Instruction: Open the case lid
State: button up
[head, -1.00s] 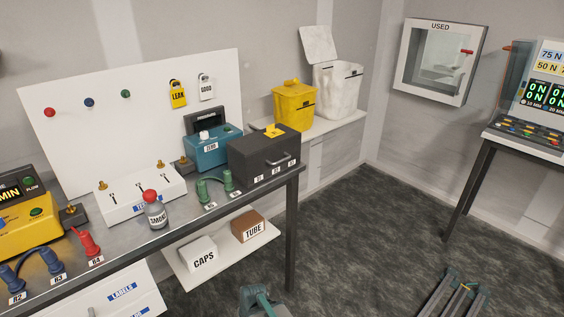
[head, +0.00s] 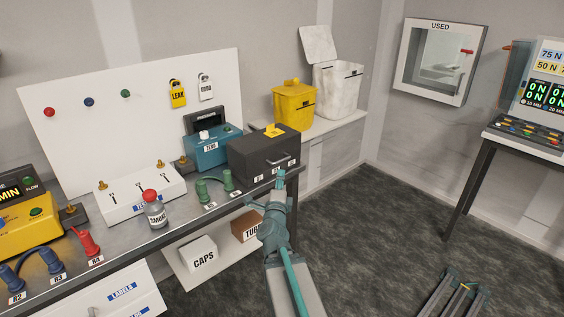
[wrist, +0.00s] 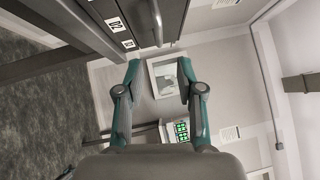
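The case is a dark grey box (head: 252,160) at the right end of the bench, with its lid down. A grey handle (head: 277,161) is on its front, above a row of small white labels. A small yellow piece (head: 273,131) lies on its lid. My gripper (head: 281,175) is just in front of the case's right part, a little below the handle and partly over the front edge. In the wrist view my gripper (wrist: 159,62) has its fingers apart and nothing between them. The case (wrist: 125,12) and its handle (wrist: 157,22) show at the top there, beyond the fingertips.
A teal device (head: 213,150) stands behind the case to the left. White CAPS (head: 198,252) and brown TUBE boxes sit on a low shelf.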

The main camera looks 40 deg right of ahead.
aim_at(282, 161)
jog(key=b+x, duration=0.2)
jog(key=x, duration=0.8)
jog(key=shift+w+d, duration=0.25)
jog(key=shift+w, duration=0.1)
grip_shut()
